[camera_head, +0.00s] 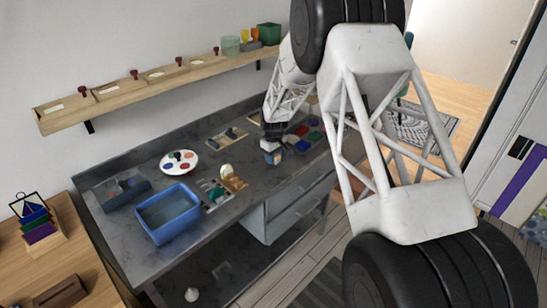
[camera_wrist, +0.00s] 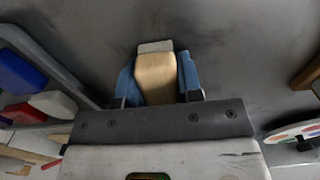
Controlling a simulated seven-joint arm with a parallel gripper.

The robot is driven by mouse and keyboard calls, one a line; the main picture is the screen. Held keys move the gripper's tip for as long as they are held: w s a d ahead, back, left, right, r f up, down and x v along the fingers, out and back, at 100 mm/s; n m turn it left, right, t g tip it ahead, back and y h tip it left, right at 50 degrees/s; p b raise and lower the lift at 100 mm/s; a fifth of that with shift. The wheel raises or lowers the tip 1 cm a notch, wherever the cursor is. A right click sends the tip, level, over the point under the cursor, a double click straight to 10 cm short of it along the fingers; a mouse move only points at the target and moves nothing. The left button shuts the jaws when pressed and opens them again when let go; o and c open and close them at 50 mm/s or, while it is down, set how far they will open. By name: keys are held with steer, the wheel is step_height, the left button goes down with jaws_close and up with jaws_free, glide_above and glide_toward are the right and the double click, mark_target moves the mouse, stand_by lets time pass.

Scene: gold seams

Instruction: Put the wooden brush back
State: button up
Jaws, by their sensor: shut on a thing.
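My gripper (camera_head: 271,157) hangs low over the grey worktop, right of the middle of it, in the head view. In the wrist view, my gripper (camera_wrist: 157,82) has its blue fingers on both sides of a tan wooden piece with a pale grey end, apparently the wooden brush (camera_wrist: 155,76). The fingers are shut on it. The lower part of the brush is hidden by the gripper body. In the head view it is too small and covered to make out clearly. I cannot tell whether it touches the worktop.
A tray of coloured blocks (camera_head: 303,136) lies just right of my gripper. A white paint palette (camera_head: 180,170), a blue bin (camera_head: 168,235), a dark tray (camera_head: 125,192) and small wooden pieces (camera_head: 234,183) lie to the left. A wooden wall shelf (camera_head: 150,87) runs behind.

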steer(key=shift+f, duration=0.1)
stand_by(0.3)
steer(key=o, duration=0.9)
steer(key=shift+o, duration=0.2)
step_height(320, 180, up, 12)
stand_by(0.6)
steer(key=shift+r, duration=0.2)
